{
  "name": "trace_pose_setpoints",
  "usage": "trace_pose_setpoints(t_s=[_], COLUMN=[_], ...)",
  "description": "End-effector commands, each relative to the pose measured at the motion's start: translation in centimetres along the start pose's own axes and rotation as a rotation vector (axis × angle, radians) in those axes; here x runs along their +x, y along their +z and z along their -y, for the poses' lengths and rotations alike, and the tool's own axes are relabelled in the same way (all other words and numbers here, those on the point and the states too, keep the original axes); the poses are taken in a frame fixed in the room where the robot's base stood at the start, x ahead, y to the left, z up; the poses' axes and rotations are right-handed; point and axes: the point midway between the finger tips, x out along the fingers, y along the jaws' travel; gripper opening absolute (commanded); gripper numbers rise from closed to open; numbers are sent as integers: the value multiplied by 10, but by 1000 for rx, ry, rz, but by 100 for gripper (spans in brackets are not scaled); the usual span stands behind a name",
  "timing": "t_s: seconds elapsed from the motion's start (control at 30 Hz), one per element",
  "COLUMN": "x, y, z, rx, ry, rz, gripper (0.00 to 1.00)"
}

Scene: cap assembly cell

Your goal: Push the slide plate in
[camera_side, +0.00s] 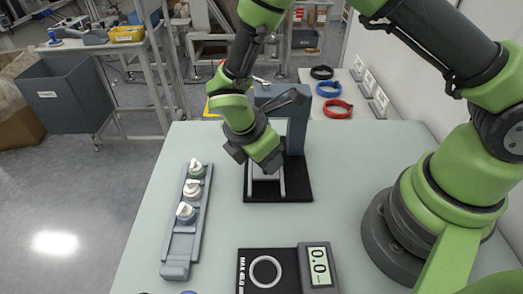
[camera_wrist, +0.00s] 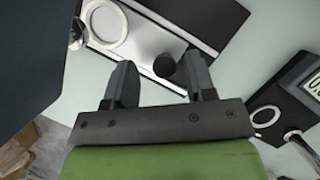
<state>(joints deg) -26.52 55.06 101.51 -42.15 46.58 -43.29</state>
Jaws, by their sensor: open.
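The slide plate (camera_wrist: 150,42) is a light silver plate with a white ring (camera_wrist: 107,22) at its far end and a dark round knob (camera_wrist: 163,66) at its near end. In the side view the plate (camera_side: 266,187) shows in part on the black base of the grey press (camera_side: 297,128), below my gripper. My gripper (camera_wrist: 158,62) is open, with its two dark fingers apart on either side of the knob in the wrist view. I cannot tell whether a finger touches the knob. In the side view my wrist hides much of the plate and ring.
A grey rack (camera_side: 188,220) with several white-topped caps stands to the left. A black scale (camera_side: 267,272) with a ring and a display (camera_side: 319,266) sits at the front. Black, blue and red rings lie at the back right. The table between rack and press is clear.

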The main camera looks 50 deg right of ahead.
Motion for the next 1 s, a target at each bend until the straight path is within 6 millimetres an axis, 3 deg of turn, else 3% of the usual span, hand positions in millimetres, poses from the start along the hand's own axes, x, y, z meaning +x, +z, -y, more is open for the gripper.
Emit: trace_pose_setpoints(t_s=[0.17, 0.53, 0.7, 1.0], x=[-18, -86, -98, -99], y=[-1, 0, 0, 0], z=[-1, -1, 0, 0], rx=[0, 1, -1, 1], ry=[5, 5, 2, 1], rz=[-2, -3, -2, -2], gripper=[50, 50, 50, 50])
